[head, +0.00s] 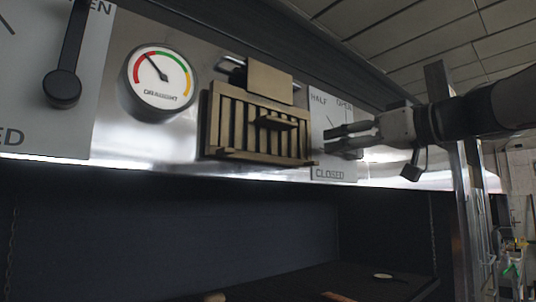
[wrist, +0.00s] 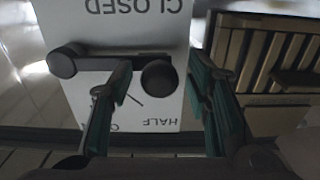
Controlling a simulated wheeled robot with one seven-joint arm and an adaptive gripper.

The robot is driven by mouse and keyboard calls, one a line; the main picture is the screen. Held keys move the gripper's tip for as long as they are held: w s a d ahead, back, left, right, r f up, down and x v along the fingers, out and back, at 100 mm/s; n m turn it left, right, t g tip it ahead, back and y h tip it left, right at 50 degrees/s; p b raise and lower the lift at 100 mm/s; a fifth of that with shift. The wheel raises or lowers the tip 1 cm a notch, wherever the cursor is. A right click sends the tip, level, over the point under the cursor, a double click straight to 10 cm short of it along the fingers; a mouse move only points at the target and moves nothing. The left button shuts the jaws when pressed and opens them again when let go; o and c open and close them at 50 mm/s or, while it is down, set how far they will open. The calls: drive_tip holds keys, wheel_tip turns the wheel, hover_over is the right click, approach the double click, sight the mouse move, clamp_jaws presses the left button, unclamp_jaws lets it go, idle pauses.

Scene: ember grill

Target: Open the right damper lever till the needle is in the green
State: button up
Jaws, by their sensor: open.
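The right damper plate (head: 322,160), marked HALF, OPEN and CLOSED, is right of the vent grille. It appears upside down in the wrist view (wrist: 120,25). Its black lever (wrist: 105,62) lies nearly level there, with a round end at each side. My gripper (head: 348,134) is open in front of the plate. In the wrist view, the right round end (wrist: 158,77) shows between the spread fingers and the left finger overlaps the bar. I cannot tell whether they touch. The draught gauge (head: 160,80) has its needle pointing up-left, near where red meets green.
A left damper plate (head: 35,125) carries a hanging lever with a black knob (head: 62,88). A brass slatted vent (head: 255,125) juts out just left of my gripper and also shows in the wrist view (wrist: 270,60). A dark recess (head: 180,235) lies below the steel panel.

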clamp_jaws()
wheel_tip(320, 180, up, 3)
drive_tip(key=m, duration=0.3)
drive_tip(key=shift+w+d, duration=0.1)
drive_tip(key=shift+d, duration=0.05)
drive_tip(key=shift+w+d+r+m+p, duration=0.1)
drive_tip(key=shift+d+r+m+p, duration=0.05)
drive_tip(key=shift+r+m+p, duration=0.3)
drive_tip(key=shift+w+d+r+m+p, duration=0.15)
drive_tip(key=shift+r+m, duration=0.1)
drive_tip(key=shift+m, duration=0.3)
unclamp_jaws()
